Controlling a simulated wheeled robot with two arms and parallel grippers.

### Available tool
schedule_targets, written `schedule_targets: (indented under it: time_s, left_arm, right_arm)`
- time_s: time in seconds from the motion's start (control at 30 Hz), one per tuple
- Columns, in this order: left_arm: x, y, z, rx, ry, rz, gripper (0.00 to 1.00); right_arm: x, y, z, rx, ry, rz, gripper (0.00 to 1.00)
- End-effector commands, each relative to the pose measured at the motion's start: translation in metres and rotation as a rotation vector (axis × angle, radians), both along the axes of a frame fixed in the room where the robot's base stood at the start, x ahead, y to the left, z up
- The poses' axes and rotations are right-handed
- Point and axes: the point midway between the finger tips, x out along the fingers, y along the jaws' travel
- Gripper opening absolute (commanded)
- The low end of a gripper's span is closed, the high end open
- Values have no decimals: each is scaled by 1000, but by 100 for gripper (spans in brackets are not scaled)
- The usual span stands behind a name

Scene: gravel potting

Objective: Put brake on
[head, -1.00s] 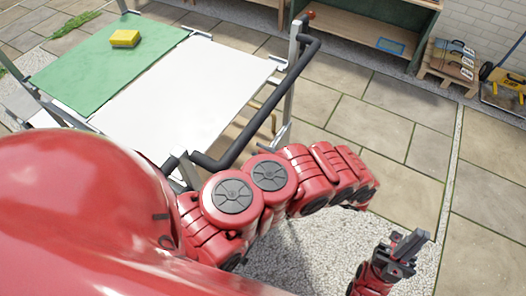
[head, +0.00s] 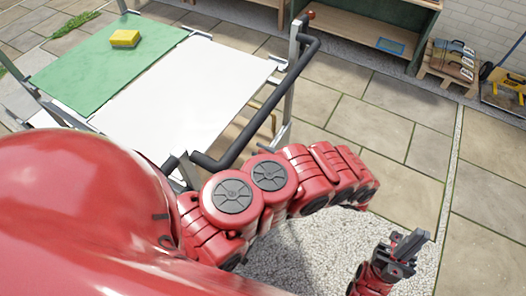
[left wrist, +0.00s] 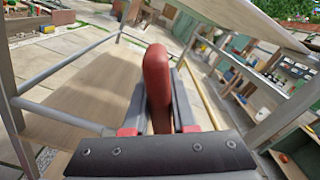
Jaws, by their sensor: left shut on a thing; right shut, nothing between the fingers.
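In the left wrist view a red, rounded lever handle (left wrist: 156,75) stands between the dark fingers of my left gripper (left wrist: 159,90). The gripper is shut on it. The handle's lower end and whatever it joins are hidden by the gripper. My left gripper does not show in the head view. The cart (head: 190,95) has a white top and a dark push bar (head: 262,108). My right gripper (head: 410,244) is shut and empty at the lower right of the head view, away from the cart.
A green mat (head: 100,75) with a yellow sponge (head: 125,38) covers the cart's far left part. A wooden bench (head: 365,30) and a pallet with bags (head: 452,60) stand at the back right. A pale gravel patch lies below my arm. The paving on the right is clear.

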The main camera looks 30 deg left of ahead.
Motion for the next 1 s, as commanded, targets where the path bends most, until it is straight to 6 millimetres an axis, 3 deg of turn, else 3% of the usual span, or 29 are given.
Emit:
schedule_targets:
  time_s: [0.23, 0.43, 0.7, 1.0]
  left_arm:
    - [4, 0, -1, 1, 17, 1, 0]
    - [21, 0, 3, 5, 97, 2, 0]
    - [63, -1, 15, 10, 289, 2, 0]
    - [107, -3, 22, 15, 491, 1, 0]
  right_arm:
    - [0, 0, -9, 0, 0, 0, 0]
    - [0, 0, -40, 0, 0, 0, 0]
    - [0, 0, -95, 0, 0, 0, 0]
    - [0, 0, -141, 0, 0, 0, 0]
